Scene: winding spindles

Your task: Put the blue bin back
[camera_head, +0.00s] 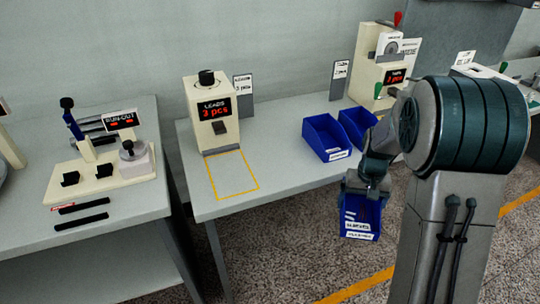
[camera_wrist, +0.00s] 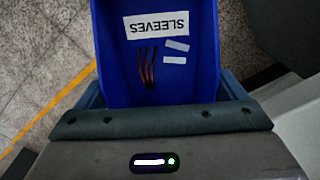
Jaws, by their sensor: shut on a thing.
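A blue bin (camera_head: 361,217) hangs from my gripper (camera_head: 367,187), in front of the middle table's front edge and over the floor. White labels show on it; their text is too small to read there. In the wrist view the blue bin (camera_wrist: 158,60) fills the upper middle, with a white label reading SLEEVES, two small pale strips and several thin dark red strips. My gripper is shut on the bin; its fingertips are mostly hidden. Two other blue bins, one nearer (camera_head: 323,138) and one farther (camera_head: 357,125), stand side by side on the middle table.
A yellow-outlined rectangle (camera_head: 232,176) on the middle table (camera_head: 285,180) is empty. A cream LEADS unit (camera_head: 211,112) stands behind it. Another cream unit (camera_head: 377,70) and sign posts stand at the back. A left table (camera_head: 110,222) holds a RUN-OUT fixture (camera_head: 103,172).

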